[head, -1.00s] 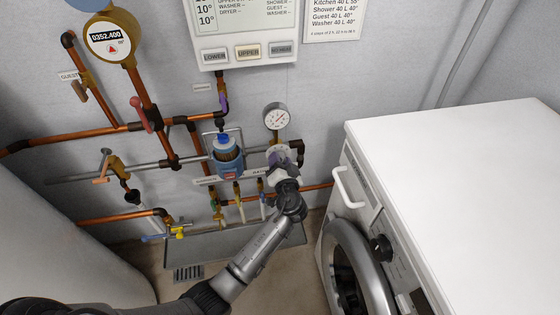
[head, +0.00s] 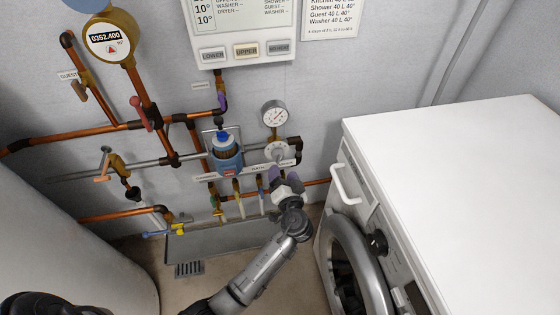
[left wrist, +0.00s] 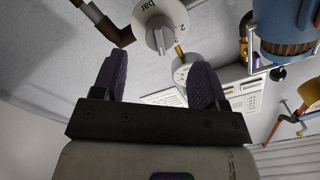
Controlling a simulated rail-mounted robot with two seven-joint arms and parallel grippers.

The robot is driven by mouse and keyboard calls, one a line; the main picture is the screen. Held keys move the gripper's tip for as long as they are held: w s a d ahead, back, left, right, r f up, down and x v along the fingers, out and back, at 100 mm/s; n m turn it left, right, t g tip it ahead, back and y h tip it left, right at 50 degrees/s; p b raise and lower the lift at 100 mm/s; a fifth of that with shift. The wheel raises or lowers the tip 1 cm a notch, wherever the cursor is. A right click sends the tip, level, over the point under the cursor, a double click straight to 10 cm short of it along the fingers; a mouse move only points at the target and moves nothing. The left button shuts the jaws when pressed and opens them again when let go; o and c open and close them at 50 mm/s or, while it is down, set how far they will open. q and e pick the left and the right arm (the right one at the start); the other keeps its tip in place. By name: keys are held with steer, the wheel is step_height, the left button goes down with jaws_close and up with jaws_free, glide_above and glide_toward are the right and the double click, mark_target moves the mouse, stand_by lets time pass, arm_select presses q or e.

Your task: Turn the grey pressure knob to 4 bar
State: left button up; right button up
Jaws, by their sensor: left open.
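The grey pressure knob (head: 277,150) sits on the wall piping just below the round pressure gauge (head: 274,114). In the left wrist view the knob (left wrist: 160,24) shows near the top centre, with "bar" and a "2" legible around its face; the set value is unclear. My left gripper (head: 279,181) is below the knob in the head view, apart from it. In the left wrist view its two purple-padded fingers stand wide apart and the gap between them (left wrist: 156,72) is empty. My right gripper is not in view.
A blue-capped filter (head: 226,150) stands left of the knob. Small taps (head: 237,195) and a grey trough (head: 225,238) lie below. The white washing machine (head: 455,190) is at right, a white tank (head: 70,245) at left. Bare floor shows between them.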

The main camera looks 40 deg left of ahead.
arm_select(q)
steer(key=v, duration=0.7)
steer(key=shift+p, duration=0.4)
